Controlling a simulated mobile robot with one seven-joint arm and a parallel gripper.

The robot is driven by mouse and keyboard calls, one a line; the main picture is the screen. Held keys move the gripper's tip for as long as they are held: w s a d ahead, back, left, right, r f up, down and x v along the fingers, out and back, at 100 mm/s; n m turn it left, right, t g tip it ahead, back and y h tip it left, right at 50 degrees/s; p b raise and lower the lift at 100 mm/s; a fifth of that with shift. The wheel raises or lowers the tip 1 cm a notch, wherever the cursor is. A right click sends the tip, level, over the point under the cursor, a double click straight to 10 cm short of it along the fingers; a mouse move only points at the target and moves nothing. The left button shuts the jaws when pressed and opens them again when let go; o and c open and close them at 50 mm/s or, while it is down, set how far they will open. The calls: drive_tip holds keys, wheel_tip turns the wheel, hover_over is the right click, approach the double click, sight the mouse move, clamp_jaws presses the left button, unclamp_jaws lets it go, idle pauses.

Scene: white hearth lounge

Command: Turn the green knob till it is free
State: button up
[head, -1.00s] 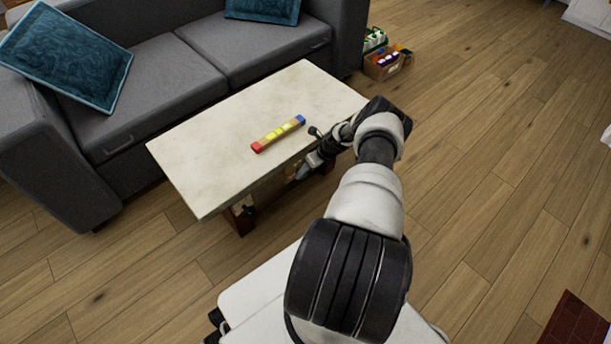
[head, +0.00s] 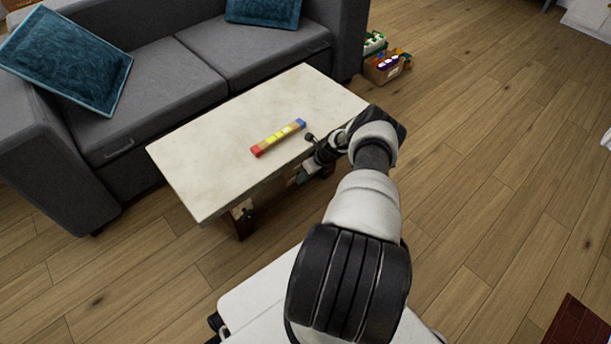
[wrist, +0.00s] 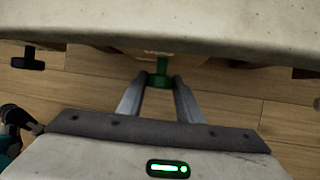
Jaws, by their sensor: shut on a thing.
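The green knob (wrist: 160,78) shows in the wrist view below the edge of the pale tabletop (wrist: 160,25), with a short green stem running up toward the table's underside. My gripper (wrist: 160,88) has its two grey fingers shut on the knob, one on each side. In the head view my gripper is low at the table's near edge, partly hidden by my arm, and the green knob cannot be seen there. A dark knob (wrist: 28,59) hangs under the tabletop to the left in the wrist view.
A bar with red, yellow and blue parts (head: 264,146) lies on the low table (head: 210,160). A grey sofa (head: 150,85) stands close behind it. A box of goods (head: 386,70) is on the floor beyond.

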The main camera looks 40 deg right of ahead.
drive_tip(key=shift+a+r+n+h+p, duration=0.3)
drive_tip(key=shift+h+p, duration=0.7)
drive_tip(key=shift+p, duration=0.6)
drive_tip(key=shift+a+f+h+p, duration=0.15)
drive_tip(key=shift+h+p, duration=0.45)
drive_tip(key=shift+h, duration=0.2)
drive_tip(key=h, duration=0.2)
drive_tip(key=n+h, duration=0.1)
drive_tip(key=shift+s+a+f+t+h+b, duration=0.1)
drive_tip(key=shift+a+f+t+h+b, duration=0.15)
drive_tip(key=shift+f+t+h+b, duration=0.15)
drive_tip(key=shift+n+h+b, duration=0.3)
drive_tip(key=shift+h+b, duration=0.25)
drive_tip(key=shift+h, duration=0.45)
drive_tip(key=shift+r, duration=0.1)
drive_tip(key=o, duration=1)
drive_tip(key=shift+o, duration=0.2)
